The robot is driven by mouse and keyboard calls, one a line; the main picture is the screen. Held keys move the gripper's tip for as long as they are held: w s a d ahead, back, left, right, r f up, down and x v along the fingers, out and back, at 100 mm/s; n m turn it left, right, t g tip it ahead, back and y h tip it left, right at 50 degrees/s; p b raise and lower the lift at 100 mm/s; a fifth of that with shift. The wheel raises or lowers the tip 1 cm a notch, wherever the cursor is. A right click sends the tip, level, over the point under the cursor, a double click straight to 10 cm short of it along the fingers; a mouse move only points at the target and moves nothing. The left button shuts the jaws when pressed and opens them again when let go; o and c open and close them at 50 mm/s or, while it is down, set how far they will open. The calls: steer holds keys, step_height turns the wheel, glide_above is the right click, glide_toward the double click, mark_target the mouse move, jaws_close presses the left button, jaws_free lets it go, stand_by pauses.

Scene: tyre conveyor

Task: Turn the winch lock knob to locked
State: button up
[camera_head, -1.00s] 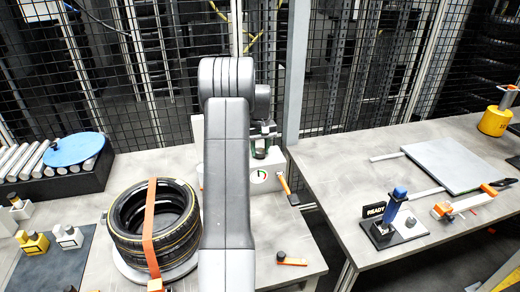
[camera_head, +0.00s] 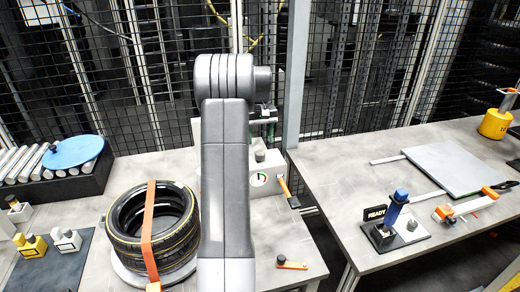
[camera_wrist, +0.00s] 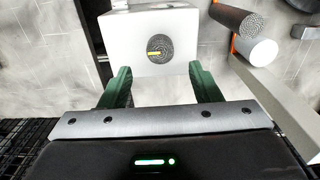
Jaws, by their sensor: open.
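The winch lock knob is a dark, round, ridged knob (camera_wrist: 160,48) with a short yellow mark, on top of a white box (camera_wrist: 118,28). In the wrist view the mark lies level, left of the knob's centre. In the head view the knob (camera_head: 260,156) shows small on the white box (camera_head: 272,163), above a round dial on its front. My gripper (camera_wrist: 160,88) is open and empty. Its two green fingers straddle the knob's line in the wrist view, apart from it. In the head view my gripper (camera_head: 264,125) is above the box, partly hidden by my arm.
An orange crank (camera_head: 285,187) with a dark grip sits right of the box. Strapped tyres (camera_head: 122,224) stand left of my arm. A small orange lever (camera_head: 292,265) lies at the front right. The right table (camera_head: 345,170) holds a blue-handled device (camera_head: 396,205).

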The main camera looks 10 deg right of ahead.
mark_target(260, 153)
step_height(260, 153, up, 7)
stand_by(0.3)
step_height(260, 153, down, 14)
steer(key=shift+r+p, duration=0.1)
steer(key=shift+p, duration=0.5)
steer(key=shift+r, duration=0.1)
stand_by(0.3)
